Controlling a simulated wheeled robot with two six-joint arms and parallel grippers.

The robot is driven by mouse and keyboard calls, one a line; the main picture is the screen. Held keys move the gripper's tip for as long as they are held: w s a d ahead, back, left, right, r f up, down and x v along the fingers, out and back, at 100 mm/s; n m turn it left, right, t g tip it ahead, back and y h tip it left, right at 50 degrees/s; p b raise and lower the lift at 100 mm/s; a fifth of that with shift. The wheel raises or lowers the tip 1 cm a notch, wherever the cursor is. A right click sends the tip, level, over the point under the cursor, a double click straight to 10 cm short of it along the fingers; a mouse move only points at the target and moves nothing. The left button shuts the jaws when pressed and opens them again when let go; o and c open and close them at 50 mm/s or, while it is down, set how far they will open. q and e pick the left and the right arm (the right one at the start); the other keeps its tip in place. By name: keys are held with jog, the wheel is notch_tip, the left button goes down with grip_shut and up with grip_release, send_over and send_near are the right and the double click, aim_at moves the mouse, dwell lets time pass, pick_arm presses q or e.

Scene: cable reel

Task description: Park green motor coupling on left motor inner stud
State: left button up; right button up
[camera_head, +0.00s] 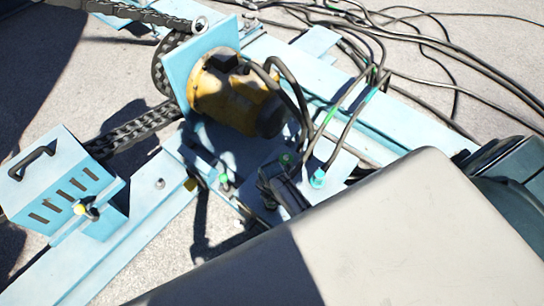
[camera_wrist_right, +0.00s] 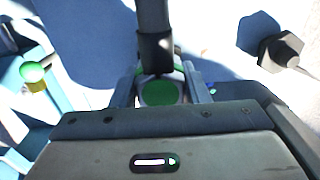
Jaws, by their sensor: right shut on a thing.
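My right gripper (camera_head: 284,172) is low over the light-blue motor plate, in front of the yellow motor (camera_head: 232,95). It is shut on a green-topped coupling (camera_head: 287,159). In the right wrist view the coupling's green round face (camera_wrist_right: 159,92) sits between the two fingers (camera_wrist_right: 160,90), with a dark hose (camera_wrist_right: 155,52) rising from it. A green-tipped fitting (camera_head: 223,180) stands on the plate left of the gripper. A teal fitting (camera_head: 318,178) with a hose stands to the right. Whether a stud is under the held coupling is hidden. My left gripper is not in view.
Dark hoses (camera_head: 355,120) loop from the motor and over the frame. A chain (camera_head: 130,130) runs left of the motor, beside a light-blue box (camera_head: 55,185) with a handle. In the right wrist view a green knob (camera_wrist_right: 33,71) is at left and a dark bolt-like part (camera_wrist_right: 281,52) at right.

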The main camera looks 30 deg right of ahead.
jog(key=shift+f, duration=0.4)
jog(key=o, duration=1.2)
notch_tip(320, 180, up, 11)
jog(key=shift+f, duration=0.1)
